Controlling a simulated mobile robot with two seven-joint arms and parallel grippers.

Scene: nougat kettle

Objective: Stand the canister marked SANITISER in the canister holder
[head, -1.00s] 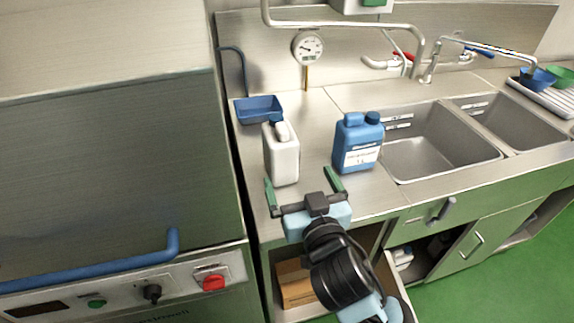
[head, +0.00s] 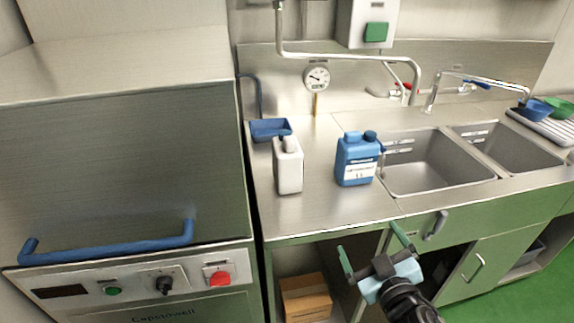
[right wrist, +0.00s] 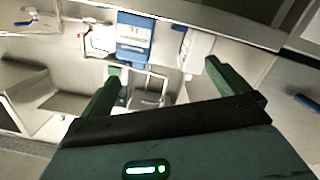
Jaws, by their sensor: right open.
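A blue canister (head: 356,163) with a white label stands on the steel counter, left of the sinks; its lettering is too small to read. A small blue open-topped holder (head: 270,130) sits behind the white canister at the back left of the counter. My right gripper (head: 374,249) is open and empty, in front of and below the counter edge. The right wrist view shows its green fingers (right wrist: 161,70) apart, with the blue canister (right wrist: 135,38) and white canister (right wrist: 196,50) beyond. My left gripper is out of view.
Two sinks (head: 425,165) lie to the right, with taps and a drying tray (head: 545,122) holding bowls. A steel machine with a blue handle (head: 110,246) stands at the left. Below the counter are an open cupboard and a cardboard box (head: 305,297). The counter front is clear.

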